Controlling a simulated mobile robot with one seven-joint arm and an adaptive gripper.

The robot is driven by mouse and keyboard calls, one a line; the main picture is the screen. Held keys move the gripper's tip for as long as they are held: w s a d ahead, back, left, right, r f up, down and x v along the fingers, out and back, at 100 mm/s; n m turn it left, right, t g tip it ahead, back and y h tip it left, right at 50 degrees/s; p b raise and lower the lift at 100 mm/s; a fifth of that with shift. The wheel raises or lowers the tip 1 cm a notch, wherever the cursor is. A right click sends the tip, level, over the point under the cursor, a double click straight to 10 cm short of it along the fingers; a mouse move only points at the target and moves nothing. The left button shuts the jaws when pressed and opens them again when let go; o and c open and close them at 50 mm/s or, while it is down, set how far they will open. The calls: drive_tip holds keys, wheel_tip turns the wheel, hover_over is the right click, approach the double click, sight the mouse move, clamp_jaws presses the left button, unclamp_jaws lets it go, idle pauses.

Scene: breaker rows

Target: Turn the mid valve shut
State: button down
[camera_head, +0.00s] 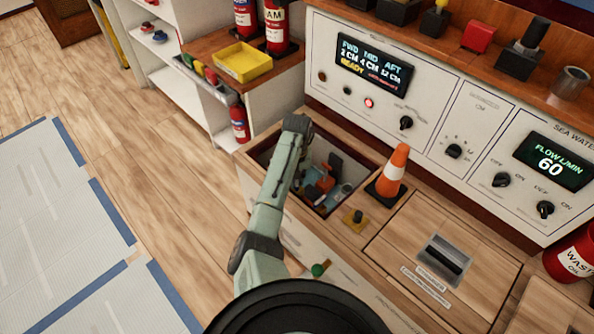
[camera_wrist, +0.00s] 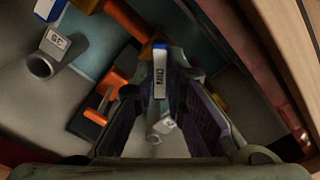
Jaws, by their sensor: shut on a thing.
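The mid valve's white and blue tag (camera_wrist: 160,76), lettered MID, shows between my fingers in the wrist view. My gripper (camera_wrist: 161,92) reaches down inside the floor well and is shut on the mid valve's handle at this tag. The gripped part of the handle is mostly hidden by the fingers. An orange bar (camera_wrist: 128,18) runs up to the upper side of the tag.
An orange T-shaped handle (camera_wrist: 100,104) lies close left of my fingers, with a tagged pipe end (camera_wrist: 41,66) farther left. The well's wooden rim (camera_head: 318,212) closes in around my arm.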

sight(297, 181)
drive_tip(key=n+p, duration=0.4)
drive_tip(key=shift+d+r+n, duration=0.1)
drive_tip(key=shift+r+n, duration=0.05)
drive_tip(key=shift+n, duration=0.25)
drive_tip(key=shift+n+p, duration=1.1)
drive_tip(key=shift+n, duration=1.1)
drive_tip(key=c, duration=1.6)
unclamp_jaws()
drive_tip(key=shift+c, duration=0.2)
wheel_tip(297, 181, up, 12)
